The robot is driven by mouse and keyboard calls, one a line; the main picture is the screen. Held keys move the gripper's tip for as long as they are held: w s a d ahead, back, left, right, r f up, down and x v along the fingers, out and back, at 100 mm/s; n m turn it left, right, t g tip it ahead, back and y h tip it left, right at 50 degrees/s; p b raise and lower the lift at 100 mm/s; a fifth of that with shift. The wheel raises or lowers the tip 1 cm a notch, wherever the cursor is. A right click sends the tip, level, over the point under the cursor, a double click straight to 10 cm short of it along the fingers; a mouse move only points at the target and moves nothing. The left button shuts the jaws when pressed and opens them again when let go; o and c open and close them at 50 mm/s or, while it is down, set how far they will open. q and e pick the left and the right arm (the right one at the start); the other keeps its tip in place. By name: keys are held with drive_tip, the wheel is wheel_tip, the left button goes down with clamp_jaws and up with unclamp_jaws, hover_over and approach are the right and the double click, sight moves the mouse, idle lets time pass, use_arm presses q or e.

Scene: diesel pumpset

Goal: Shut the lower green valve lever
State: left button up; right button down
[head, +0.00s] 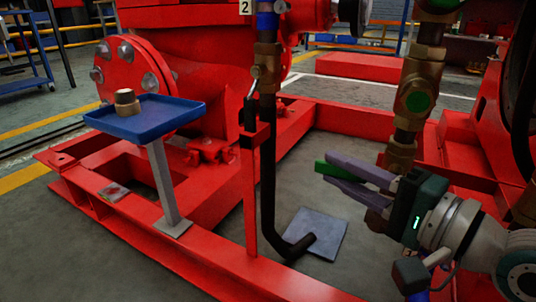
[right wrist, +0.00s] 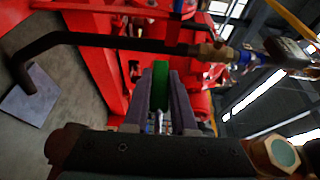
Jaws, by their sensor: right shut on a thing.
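The green valve lever (head: 326,168) sticks out past the fingertips of my right gripper (head: 345,172) in the head view. In the right wrist view the green lever (right wrist: 160,84) stands between the two grey fingers of the right gripper (right wrist: 162,95), which are shut on it. The fingers hide much of the lever, and its joint to the valve is hidden. The brass valve body (head: 416,94) with a green round face is on the vertical pipe above the gripper, with another brass fitting (head: 400,156) below it. My left gripper is not in view.
A dark vertical pipe (head: 267,170) with a brass valve (head: 264,66) stands left of the gripper, bending above a grey floor plate (head: 315,232). A blue tray (head: 150,120) on a post holds a brass part (head: 127,102). Red frame rails (head: 215,262) surround open floor.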

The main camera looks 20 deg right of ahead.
idle(0.3)
drive_tip(key=c, duration=0.7)
unclamp_jaws()
drive_tip(key=shift+s, duration=0.1)
drive_tip(key=p+v, duration=0.4)
drive_tip(key=v, duration=0.5)
drive_tip(key=shift+s+p, duration=0.35)
